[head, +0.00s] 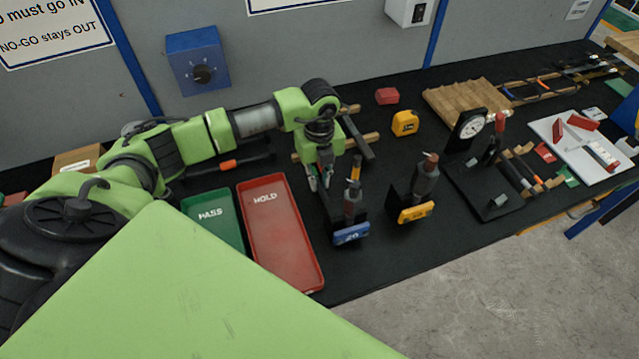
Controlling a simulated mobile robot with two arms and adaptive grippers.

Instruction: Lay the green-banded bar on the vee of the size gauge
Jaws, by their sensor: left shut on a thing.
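My left gripper (321,182) points down over the bench, just behind the blue-fronted holder and right of the red tray. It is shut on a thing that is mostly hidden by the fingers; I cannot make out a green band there. A dial gauge (472,127) stands on a black base (487,188) at the right of the bench. I cannot tell from here which part is the size gauge's vee. Short bars with orange and green ends (527,174) lie to the right of the dial. My right gripper is not in view.
A green tray (213,217) and a red tray (281,232) lie left of the gripper. Upright tools stand in the blue-fronted holder (350,234) and the yellow-fronted holder (415,212). A dark bar (357,138) lies on wooden strips behind. A yellow tape measure (405,123) lies beyond.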

